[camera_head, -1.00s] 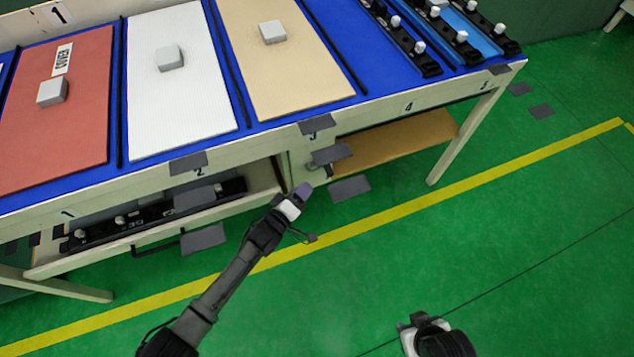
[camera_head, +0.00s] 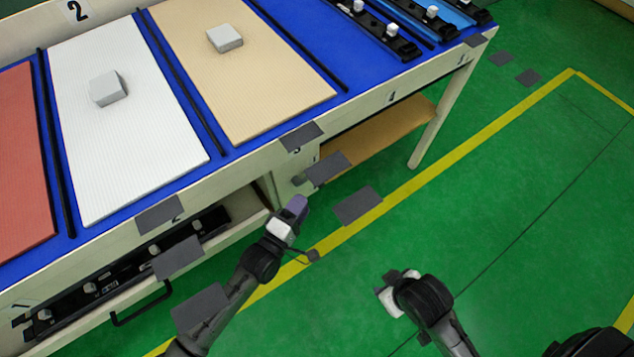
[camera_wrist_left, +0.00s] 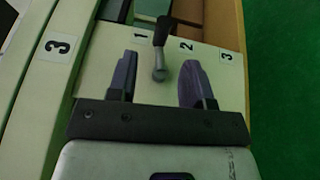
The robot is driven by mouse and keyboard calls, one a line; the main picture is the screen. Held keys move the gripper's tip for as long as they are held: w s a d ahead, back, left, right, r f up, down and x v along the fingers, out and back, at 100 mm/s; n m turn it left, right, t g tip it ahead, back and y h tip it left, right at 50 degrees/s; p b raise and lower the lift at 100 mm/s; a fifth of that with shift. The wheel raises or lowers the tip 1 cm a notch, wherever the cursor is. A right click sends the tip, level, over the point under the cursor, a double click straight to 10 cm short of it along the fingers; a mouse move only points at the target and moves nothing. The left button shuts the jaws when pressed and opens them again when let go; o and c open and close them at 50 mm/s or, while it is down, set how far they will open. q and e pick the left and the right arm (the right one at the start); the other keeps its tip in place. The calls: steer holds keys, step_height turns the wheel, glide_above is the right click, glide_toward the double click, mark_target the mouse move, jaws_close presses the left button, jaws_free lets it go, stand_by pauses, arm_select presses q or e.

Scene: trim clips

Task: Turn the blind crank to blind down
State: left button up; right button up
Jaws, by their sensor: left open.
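The crank (camera_wrist_left: 160,50), with a black handle and a grey metal hub, shows on a pale panel in the left wrist view. Its handle points up the picture, between the labels 1 and 2. My left gripper (camera_wrist_left: 157,77) is open, its purple fingers on either side of the crank's lower end in that view; no contact can be made out. In the head view the left gripper (camera_head: 298,207) is below the table's front edge, by the pale cabinet side. My right gripper (camera_head: 390,292) is over the floor at lower right, its fingers too unclear to judge. No blind is recognizable.
The long table (camera_head: 365,107) carries red, white and tan panels with grey blocks, and black rails at the far end. An open drawer (camera_head: 110,320) juts out left of the left gripper. Grey flat squares (camera_head: 357,206) appear along the front. Green floor lies clear at right.

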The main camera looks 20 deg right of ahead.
mark_target(317, 184)
arm_select(q)
steer(key=shift+b+x, duration=1.65)
steer(key=shift+x, duration=2.65)
steer(key=shift+f, duration=0.1)
steer(key=shift+s, duration=0.1)
jaws_close()
steer(key=shift+p, duration=0.6)
steer(key=g+y+p, duration=0.1)
steer(key=p, duration=0.2)
steer(key=f+m+y+p, duration=0.1)
steer(key=y+p, duration=0.1)
steer(key=p, duration=0.2)
steer(key=g+y+p, duration=0.1)
steer(key=y+p, duration=0.1)
steer(key=p, duration=0.1)
steer(key=shift+f+m+g+p, duration=0.3)
steer(key=shift+f+m+p, duration=0.05)
steer(key=shift+m, duration=0.05)
steer(key=shift+a+f+y+p, duration=0.1)
steer(key=shift+f+y+p, duration=0.4)
steer(key=shift+p, duration=0.3)
